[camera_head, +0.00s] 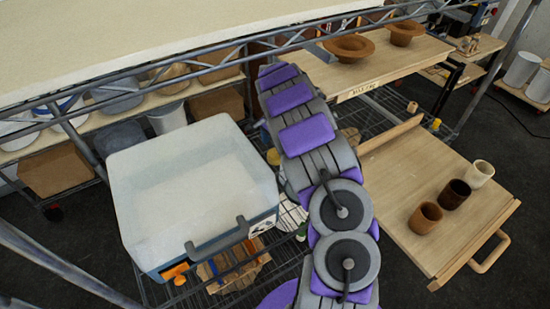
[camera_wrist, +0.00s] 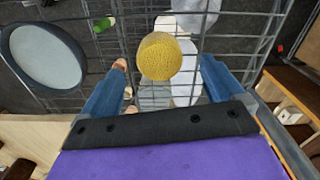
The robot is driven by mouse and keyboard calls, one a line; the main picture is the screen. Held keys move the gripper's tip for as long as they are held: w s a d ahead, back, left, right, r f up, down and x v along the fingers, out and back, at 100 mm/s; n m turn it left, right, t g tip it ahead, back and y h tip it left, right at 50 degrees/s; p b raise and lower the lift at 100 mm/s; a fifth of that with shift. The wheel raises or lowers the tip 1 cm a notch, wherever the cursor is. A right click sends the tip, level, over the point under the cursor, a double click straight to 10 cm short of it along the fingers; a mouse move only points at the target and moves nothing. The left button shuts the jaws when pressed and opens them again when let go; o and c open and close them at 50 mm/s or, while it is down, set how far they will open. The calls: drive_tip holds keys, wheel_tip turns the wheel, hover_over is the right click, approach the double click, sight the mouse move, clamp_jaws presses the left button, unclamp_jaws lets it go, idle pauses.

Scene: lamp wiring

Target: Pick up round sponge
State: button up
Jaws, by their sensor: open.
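The round sponge (camera_wrist: 160,56) is a yellow, rough-surfaced ball or disc, seen over the wire shelf in the wrist view. My gripper (camera_wrist: 163,64) has blue fingers, spread apart on either side of the sponge in the picture. A gap shows between the sponge and each finger, and nothing is held. The distance in depth between fingertips and sponge is hard to tell. In the head view my arm covers the middle, and I cannot make out the gripper or the sponge for certain.
The wire rack (camera_wrist: 135,25) lies around the sponge, with white objects (camera_wrist: 187,65) beside it. A dark-rimmed round container (camera_wrist: 42,55) is at left. In the head view, a blue-white bin (camera_head: 195,180) stands left of my arm and a wooden tray (camera_head: 415,190) with cups is right.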

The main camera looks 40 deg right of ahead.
sight(275, 153)
drive_tip(key=f+b, duration=0.1)
drive_tip(key=f, duration=0.4)
drive_tip(key=shift+d+f, duration=0.15)
drive_tip(key=shift+d, duration=0.05)
drive_tip(key=shift+a, duration=0.1)
drive_tip(key=c, duration=1.1)
wheel_tip(275, 153, up, 10)
drive_tip(key=shift+r+p, duration=0.15)
drive_tip(key=shift+p, duration=1.1)
